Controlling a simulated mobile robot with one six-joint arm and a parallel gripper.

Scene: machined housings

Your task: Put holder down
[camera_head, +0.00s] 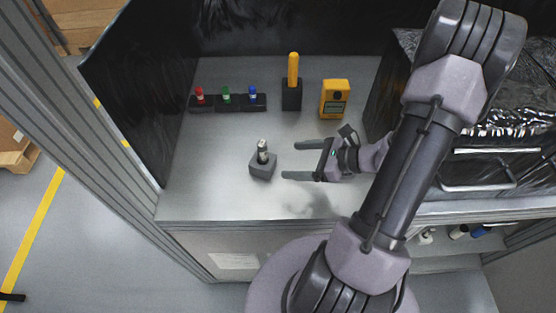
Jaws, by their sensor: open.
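The holder (262,168) is a small dark block standing upright on the grey metal worktop, left of centre. A light grey cylindrical piece (263,147) stands upright in its top. My gripper (285,161) is just to the right of the holder, its two dark fingers spread and pointing left towards it. The jaws are open with nothing between them. A small gap shows between the fingertips and the holder. Whether the holder's base is fully flat on the worktop is hard to tell from this height, but it looks seated.
Behind stand a black rack (228,103) with red, green and blue capped pieces, a yellow stick in a black block (291,95), and a yellow meter (334,99). A black panel (145,85) bounds the left. A dark wrapped box (490,120) is at right. The front-left worktop is clear.

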